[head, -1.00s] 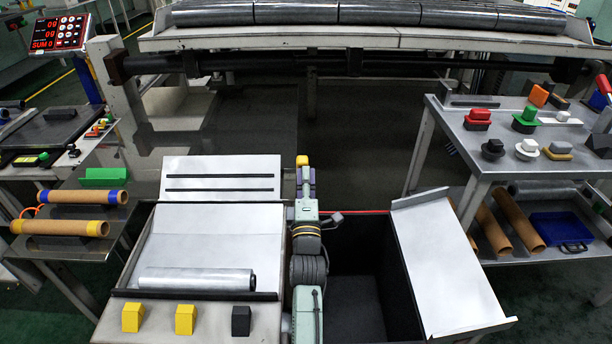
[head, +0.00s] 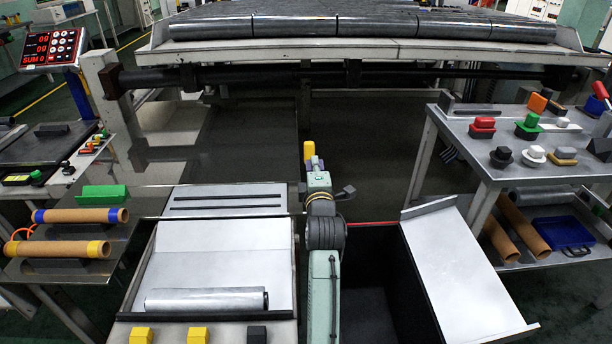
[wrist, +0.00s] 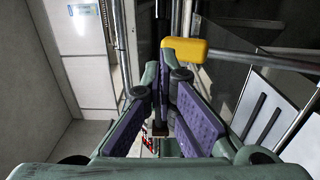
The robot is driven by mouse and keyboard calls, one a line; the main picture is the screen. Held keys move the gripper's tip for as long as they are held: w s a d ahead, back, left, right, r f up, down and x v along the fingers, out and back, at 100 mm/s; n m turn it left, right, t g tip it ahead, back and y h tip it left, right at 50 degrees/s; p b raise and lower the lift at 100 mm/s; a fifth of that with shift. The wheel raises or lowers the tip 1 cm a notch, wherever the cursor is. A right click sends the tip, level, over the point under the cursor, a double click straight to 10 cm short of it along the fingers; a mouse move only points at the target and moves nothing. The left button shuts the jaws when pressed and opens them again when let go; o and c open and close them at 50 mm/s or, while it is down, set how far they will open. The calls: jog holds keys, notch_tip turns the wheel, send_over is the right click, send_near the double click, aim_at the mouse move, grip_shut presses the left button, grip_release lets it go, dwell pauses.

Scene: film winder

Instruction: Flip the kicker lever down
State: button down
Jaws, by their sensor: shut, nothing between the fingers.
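A yellow handle (head: 308,150), which looks like the kicker lever's grip, shows just beyond the tip of my arm in the head view. In the wrist view the yellow handle (wrist: 185,50) sits on the end of a metal rod that runs off to the right. My gripper (wrist: 163,105) has green links and purple pads; its fingers are together and hold nothing. In the wrist view the handle lies above and slightly right of the fingertips; I cannot tell whether they touch. In the head view my gripper (head: 311,166) is mostly hidden by my own wrist.
The winder's long roller bed (head: 370,30) spans the back. A white tray with a silver roll (head: 207,299) is left of my arm; a dark bin with a white flap (head: 455,270) is right. A cart with coloured knobs (head: 470,145) stands further right; cardboard tubes (head: 70,249) lie left.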

aim_at(313, 145)
jog(key=shift+g, duration=0.4)
jog(key=w, duration=0.7)
jog(key=shift+d+r, duration=0.15)
jog(key=shift+r, duration=0.25)
jog(key=shift+w+f+g, duration=0.15)
jog(key=shift+w+g, duration=0.15)
jog(key=shift+w, duration=0.2)
jog(key=shift+w+p, duration=0.1)
jog(key=shift+p, duration=0.2)
jog(key=shift+w+r, duration=0.1)
jog(key=shift+r, duration=0.15)
